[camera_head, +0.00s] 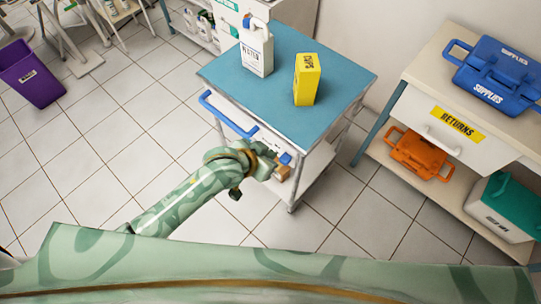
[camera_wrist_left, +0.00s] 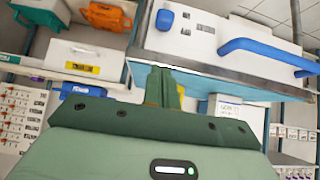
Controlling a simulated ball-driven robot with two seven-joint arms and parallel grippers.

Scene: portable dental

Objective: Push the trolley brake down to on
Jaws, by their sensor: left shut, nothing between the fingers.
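The trolley (camera_head: 225,85) has a blue top, a white body and a blue push handle (camera_head: 228,115) on its near side. A small blue lever (camera_head: 286,158), apparently the brake, sits on the white front panel near its right end. In the left wrist view, which looks upside down, the blue lever (camera_wrist_left: 164,19) is beside small printed labels on the panel. My left gripper (camera_head: 272,166) is shut and empty, close to the lever in the head view. Its fingers (camera_wrist_left: 163,85) appear apart from the lever in the wrist view. The lever's setting is not readable. My right gripper is not in view.
A white bottle (camera_head: 257,48) and a yellow box (camera_head: 306,78) stand on the trolley. At right, a returns unit (camera_head: 425,100) carries a blue supplies case (camera_head: 492,75), with an orange case (camera_head: 415,153) below. A purple bin (camera_head: 32,75) stands far left. Tiled floor left of the trolley is clear.

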